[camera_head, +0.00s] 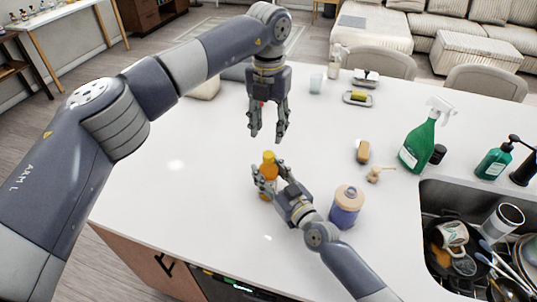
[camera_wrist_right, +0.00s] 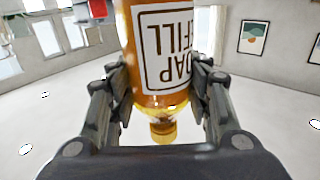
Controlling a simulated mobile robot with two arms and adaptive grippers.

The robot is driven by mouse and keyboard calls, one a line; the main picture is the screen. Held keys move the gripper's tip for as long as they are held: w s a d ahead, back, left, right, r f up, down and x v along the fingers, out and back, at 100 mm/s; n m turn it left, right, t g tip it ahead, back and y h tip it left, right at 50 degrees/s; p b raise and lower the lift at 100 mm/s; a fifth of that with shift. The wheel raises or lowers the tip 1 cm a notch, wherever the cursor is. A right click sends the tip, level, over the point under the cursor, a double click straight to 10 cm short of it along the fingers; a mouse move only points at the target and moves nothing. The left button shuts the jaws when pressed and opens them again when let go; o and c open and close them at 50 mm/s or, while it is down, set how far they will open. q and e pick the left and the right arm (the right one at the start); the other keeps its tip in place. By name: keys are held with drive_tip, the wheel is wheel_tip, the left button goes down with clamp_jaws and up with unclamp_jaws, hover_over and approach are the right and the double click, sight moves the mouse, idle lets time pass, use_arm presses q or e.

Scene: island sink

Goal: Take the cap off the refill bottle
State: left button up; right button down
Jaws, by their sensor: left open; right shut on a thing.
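The refill bottle (camera_head: 269,171) is orange and stands upright at the near left part of the white counter. My right gripper (camera_head: 271,180) is shut around its body from the near right side. In the right wrist view the bottle (camera_wrist_right: 165,55) appears upside down, with a "SOAP REFILL" label partly cut off, between the fingers of my right gripper (camera_wrist_right: 160,100). Its yellow-orange cap (camera_wrist_right: 163,133) is on the bottle and shows at its top in the head view (camera_head: 269,156). My left gripper (camera_head: 266,135) is open and empty, pointing down just above the cap.
A blue jar with a wooden lid (camera_head: 347,205) stands right of my right wrist. The counter left of the bottle is clear.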

sight(269, 154)
use_arm(q)
drive_tip(key=m, duration=0.4)
drive_tip(key=shift+m, duration=0.4)
drive_tip(key=m, duration=0.8)
drive_tip(key=shift+m, duration=0.4)
drive_tip(key=m, duration=0.3)
drive_tip(key=shift+m, duration=0.3)
drive_tip(key=m, duration=0.3)
drive_tip(key=shift+m, duration=0.4)
drive_tip(key=m, duration=0.8)
drive_tip(key=shift+m, duration=0.4)
drive_tip(key=m, duration=0.4)
drive_tip(key=shift+m, duration=0.3)
drive_tip(key=shift+f+m, duration=0.3)
wheel_tip(269, 154, down, 7)
drive_tip(key=shift+f, duration=0.2)
drive_tip(key=shift+c, duration=0.5)
